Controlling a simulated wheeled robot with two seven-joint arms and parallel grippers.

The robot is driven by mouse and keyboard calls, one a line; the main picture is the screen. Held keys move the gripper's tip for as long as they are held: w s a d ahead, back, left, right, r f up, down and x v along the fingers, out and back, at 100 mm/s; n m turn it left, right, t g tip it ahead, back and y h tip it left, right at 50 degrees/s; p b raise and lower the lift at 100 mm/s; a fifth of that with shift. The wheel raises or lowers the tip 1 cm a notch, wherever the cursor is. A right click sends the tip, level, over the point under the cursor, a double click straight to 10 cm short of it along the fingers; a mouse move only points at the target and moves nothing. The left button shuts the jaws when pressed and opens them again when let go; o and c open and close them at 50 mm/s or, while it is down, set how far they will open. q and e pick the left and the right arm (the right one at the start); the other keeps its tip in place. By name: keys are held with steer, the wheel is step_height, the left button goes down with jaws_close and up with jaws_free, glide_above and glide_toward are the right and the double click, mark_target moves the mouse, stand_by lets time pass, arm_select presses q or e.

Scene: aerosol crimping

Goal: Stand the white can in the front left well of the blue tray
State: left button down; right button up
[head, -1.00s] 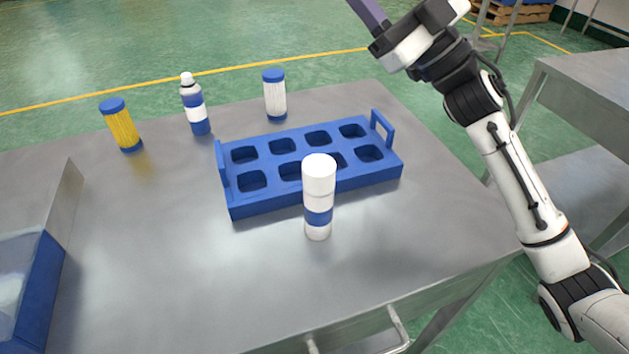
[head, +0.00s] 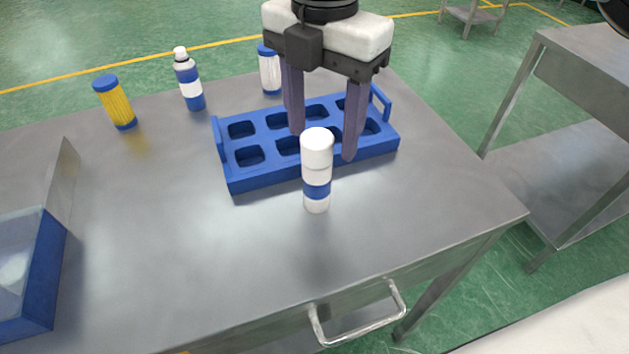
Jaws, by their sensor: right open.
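The white can (head: 316,172) with a blue band stands upright on the table, just in front of the blue tray (head: 270,178). The tray has two rows of wells, and all the wells I can see look empty. Its front left well (head: 249,156) is in clear view. My right gripper (head: 323,145) points down, open and empty. Its fingers are behind and above the can, one to each side of its top in the picture, over the tray. Whether they touch anything I cannot tell. The gripper hides part of the tray's back row. My left gripper is not in view.
A yellow blue-capped container (head: 115,103), a blue and white bottle (head: 189,82) and a white blue-capped container (head: 269,72) stand behind the tray. A blue bin (head: 40,275) is at the left edge. The metal table (head: 180,255) is clear in front.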

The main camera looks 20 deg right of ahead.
mark_target(317, 174)
steer(key=f, duration=0.6)
steer(key=f+p, duration=0.1)
steer(key=f, duration=0.2)
steer(key=shift+a+f, duration=0.2)
steer(key=shift+a, duration=0.15)
steer(key=shift+c, duration=0.2)
steer(key=c, duration=1.2)
steer(key=shift+r, duration=0.1)
steer(key=shift+c, duration=0.5)
